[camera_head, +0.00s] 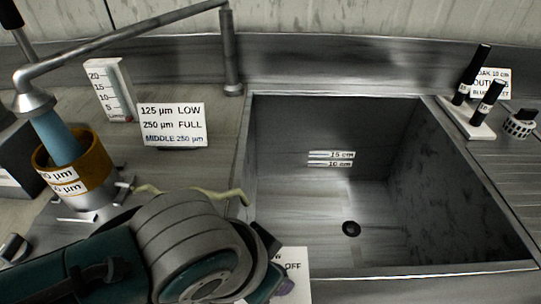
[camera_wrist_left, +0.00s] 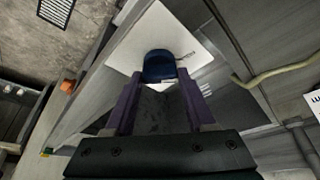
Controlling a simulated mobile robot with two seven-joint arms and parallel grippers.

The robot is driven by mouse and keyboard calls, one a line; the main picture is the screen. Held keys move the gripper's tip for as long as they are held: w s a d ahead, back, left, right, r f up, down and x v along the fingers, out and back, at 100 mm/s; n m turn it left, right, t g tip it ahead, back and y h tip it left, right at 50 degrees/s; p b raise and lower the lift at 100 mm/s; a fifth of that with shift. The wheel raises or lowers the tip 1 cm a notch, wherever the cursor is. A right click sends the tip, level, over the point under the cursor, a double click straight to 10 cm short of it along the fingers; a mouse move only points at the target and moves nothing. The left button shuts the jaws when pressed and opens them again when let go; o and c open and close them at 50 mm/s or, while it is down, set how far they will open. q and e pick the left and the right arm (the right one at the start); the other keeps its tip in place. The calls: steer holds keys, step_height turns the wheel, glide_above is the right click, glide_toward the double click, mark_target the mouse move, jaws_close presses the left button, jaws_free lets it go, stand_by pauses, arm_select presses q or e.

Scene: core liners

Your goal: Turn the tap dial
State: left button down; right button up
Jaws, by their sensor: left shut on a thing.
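The tap dial (camera_wrist_left: 158,64) is a dark blue round knob on a white plate (camera_wrist_left: 185,35) in the left wrist view. My left gripper (camera_wrist_left: 158,88) has its purple fingers on both sides of the knob and is shut on it. In the head view my left wrist hides the dial; only part of its label (camera_head: 295,262), reading "OFF", shows. The metal tap pipe (camera_head: 130,40) bends from a post behind the counter to a spout at left. A pale blue column (camera_head: 55,138) runs from the spout into an orange-rimmed sieve (camera_head: 92,165). My right gripper is out of view.
An empty metal sink (camera_head: 310,205) with a drain lies right of my wrist. A "125 µm LOW" sign (camera_head: 173,125) and a scale block (camera_head: 110,90) stand behind. A greenish hose (camera_head: 215,194) passes by my wrist. Black-capped tubes (camera_head: 470,75) stand at far right.

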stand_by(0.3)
arm_select(q)
steer(key=shift+c, duration=1.2)
jaws_free()
steer(key=p+v, duration=0.3)
steer(key=v, duration=0.7)
steer(key=shift+s, duration=0.1)
